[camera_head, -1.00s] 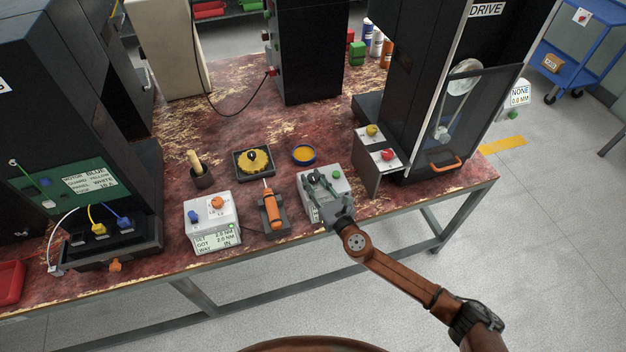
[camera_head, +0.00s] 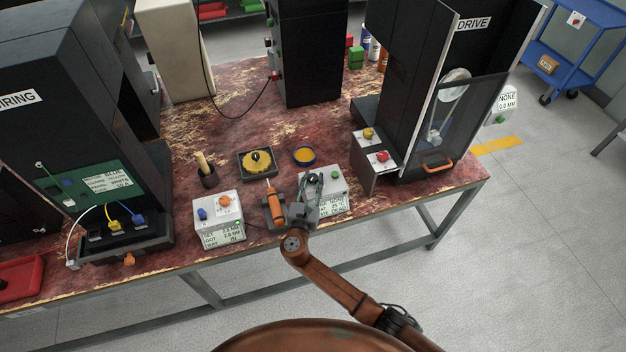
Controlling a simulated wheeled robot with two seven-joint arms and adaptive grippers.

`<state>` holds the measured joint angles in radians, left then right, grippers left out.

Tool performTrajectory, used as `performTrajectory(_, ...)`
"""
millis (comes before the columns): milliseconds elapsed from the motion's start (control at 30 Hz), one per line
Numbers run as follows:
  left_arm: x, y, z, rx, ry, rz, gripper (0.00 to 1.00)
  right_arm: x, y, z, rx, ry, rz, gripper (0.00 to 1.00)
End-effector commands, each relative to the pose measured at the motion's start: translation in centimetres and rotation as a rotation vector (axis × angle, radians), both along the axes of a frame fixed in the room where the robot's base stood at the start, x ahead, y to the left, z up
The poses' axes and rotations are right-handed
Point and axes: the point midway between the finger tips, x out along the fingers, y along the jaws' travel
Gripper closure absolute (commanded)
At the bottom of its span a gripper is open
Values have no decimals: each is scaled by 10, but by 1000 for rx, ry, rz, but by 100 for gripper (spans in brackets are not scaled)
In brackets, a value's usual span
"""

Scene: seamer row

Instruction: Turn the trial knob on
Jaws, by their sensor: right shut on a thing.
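I cannot read which control is the trial knob. A yellow knob (camera_head: 368,134) and a red knob (camera_head: 382,156) are on the stepped box in front of the DRIVE machine (camera_head: 411,75). An orange knob (camera_head: 225,201) and a blue knob (camera_head: 202,214) are on a white box with a small display. The fingertips are partly hidden. The driver's tip points away from me. My left gripper is not in view.

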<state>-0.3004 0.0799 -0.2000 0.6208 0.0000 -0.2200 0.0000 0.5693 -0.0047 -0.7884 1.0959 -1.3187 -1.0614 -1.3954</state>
Motion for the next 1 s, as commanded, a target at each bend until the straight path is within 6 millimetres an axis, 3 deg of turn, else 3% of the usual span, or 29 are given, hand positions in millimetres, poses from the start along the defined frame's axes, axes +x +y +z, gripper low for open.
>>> performTrajectory(400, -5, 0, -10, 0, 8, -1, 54, 1, 1, -1, 0, 0, -188, 99)
performTrajectory(967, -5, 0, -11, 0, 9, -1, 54, 1, 0, 0, 2, -1, -213, 99)
performTrajectory(1000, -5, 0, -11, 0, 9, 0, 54, 1, 0, 0, 2, -1, -213, 72)
